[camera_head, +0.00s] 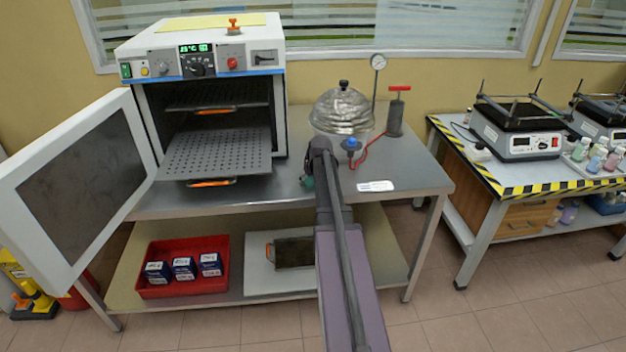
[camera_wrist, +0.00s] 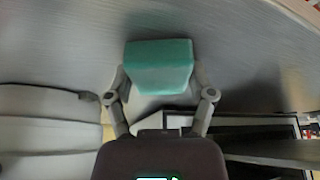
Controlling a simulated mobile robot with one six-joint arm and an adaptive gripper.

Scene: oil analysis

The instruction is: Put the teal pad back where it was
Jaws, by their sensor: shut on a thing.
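The teal pad (camera_wrist: 158,66) is a block with a flat face, held between the two fingers of my gripper (camera_wrist: 158,92) in the wrist view. My gripper is shut on it. In the head view only a small teal edge of the pad (camera_head: 308,182) shows to the left of my arm, at the steel table top (camera_head: 285,194). My arm hides the rest of the pad and most of the gripper there. I cannot tell whether the pad touches the table.
An oven (camera_head: 205,60) with its door (camera_head: 85,180) open and a perforated shelf (camera_head: 216,152) pulled out stands at left. A metal dome (camera_head: 342,110), a blue-capped piece (camera_head: 351,145), a pump (camera_head: 396,112) and a white label (camera_head: 375,186) are close by. The front right table top is mostly clear.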

